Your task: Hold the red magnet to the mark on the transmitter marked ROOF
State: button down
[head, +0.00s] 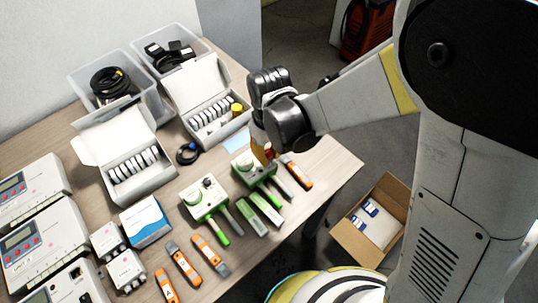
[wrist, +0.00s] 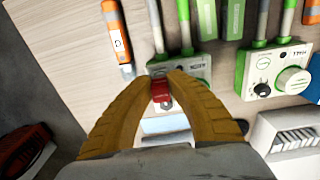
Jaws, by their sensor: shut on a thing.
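My gripper (wrist: 160,88) has its yellow fingers shut on the red magnet (wrist: 160,92) in the wrist view. The magnet is at the near left corner of a green and white transmitter (wrist: 194,66); I cannot tell whether they touch. This transmitter's label is upside down and too small to read surely. It also shows in the head view (head: 243,164), partly hidden by my gripper (head: 266,153). A second green and white transmitter (wrist: 277,76) with a round knob is to its right; the head view shows it on the left (head: 203,195). The mark is not distinguishable.
On the wooden table (head: 322,165), orange tools (head: 296,171) and green-and-grey handheld pieces (head: 267,208) lie close by. Open white boxes (head: 128,155), clear bins (head: 115,85) and a coiled cable (head: 187,153) stand behind. A cardboard box (head: 372,218) is on the floor.

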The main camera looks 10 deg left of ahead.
jog(key=shift+r+p, duration=1.85)
jog(key=shift+r, duration=1)
